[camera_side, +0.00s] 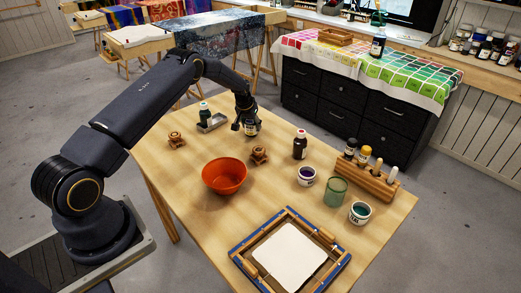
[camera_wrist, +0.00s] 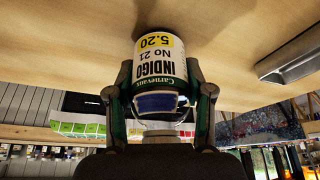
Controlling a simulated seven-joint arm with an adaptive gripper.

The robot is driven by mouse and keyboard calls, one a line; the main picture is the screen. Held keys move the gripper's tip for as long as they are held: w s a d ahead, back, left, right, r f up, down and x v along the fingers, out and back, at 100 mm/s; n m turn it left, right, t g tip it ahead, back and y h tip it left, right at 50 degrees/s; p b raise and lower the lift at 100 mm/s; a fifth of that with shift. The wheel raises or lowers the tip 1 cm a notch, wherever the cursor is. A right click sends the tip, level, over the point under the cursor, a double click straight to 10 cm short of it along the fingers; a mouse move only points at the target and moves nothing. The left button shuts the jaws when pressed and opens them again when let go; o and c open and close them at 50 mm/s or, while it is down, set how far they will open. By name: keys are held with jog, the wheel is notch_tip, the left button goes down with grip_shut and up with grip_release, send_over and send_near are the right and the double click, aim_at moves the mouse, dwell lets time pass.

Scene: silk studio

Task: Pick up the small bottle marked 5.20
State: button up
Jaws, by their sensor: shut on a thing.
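The small bottle (camera_wrist: 158,60) has a white label reading Carnevaux INDIGO No 21, with 5.20 on a yellow patch. It appears upside down in the wrist view. My gripper (camera_wrist: 160,106) is shut on it, with one finger on each side near its blue shoulder. In the side view the bottle (camera_side: 251,128) is partly hidden below my gripper (camera_side: 247,117), near the far edge of the wooden table (camera_side: 190,190). I cannot tell whether its base touches the table.
A metal tray (camera_side: 215,124) with a dark bottle (camera_side: 205,110) is left of my gripper. An orange bowl (camera_side: 225,176), a carved wooden piece (camera_side: 259,155) and a brown bottle (camera_side: 300,145) stand nearer. Jars, a wooden rack (camera_side: 372,187) and a frame (camera_side: 250,268) occupy the right and front.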

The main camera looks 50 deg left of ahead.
jog(key=shift+c, duration=0.6)
jog(key=shift+r, duration=0.1)
